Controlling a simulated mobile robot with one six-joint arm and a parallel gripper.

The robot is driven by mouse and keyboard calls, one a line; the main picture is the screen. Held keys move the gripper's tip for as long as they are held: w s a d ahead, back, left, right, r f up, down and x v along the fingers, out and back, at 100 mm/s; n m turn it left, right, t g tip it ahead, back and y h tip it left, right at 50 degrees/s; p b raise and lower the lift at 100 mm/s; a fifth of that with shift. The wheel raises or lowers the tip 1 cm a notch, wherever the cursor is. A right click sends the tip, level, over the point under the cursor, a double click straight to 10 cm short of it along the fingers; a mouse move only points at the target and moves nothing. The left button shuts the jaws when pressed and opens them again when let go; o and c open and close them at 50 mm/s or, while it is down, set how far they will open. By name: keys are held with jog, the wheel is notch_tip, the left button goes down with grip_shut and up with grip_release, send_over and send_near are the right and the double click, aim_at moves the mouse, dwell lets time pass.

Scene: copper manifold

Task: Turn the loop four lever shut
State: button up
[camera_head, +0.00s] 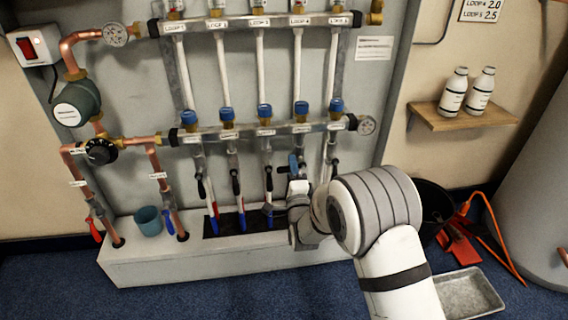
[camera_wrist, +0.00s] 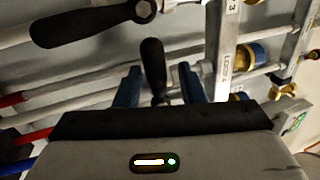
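The loop four lever (camera_wrist: 154,65) is a black handle in the wrist view, beside the label reading loop 4 (camera_wrist: 224,64). It points up in that picture, roughly across the run of the pipes. My gripper (camera_wrist: 159,80) has one blue finger on each side of the lever, with gaps showing, so it is open around it. The lever's base is partly hidden by my gripper's body.
The loop 3 lever (camera_wrist: 88,22) is close by and lies along its pipe. More black levers (camera_head: 236,182) hang to the left in the head view. A black bucket (camera_head: 432,198), a metal tray (camera_head: 468,293) and a shelf with two white bottles (camera_head: 462,116) are on the right.

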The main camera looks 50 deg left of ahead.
jog(key=p+v, duration=0.2)
jog(key=v, duration=0.5)
jog(key=shift+s+d, duration=0.15)
jog(key=shift+d, duration=0.05)
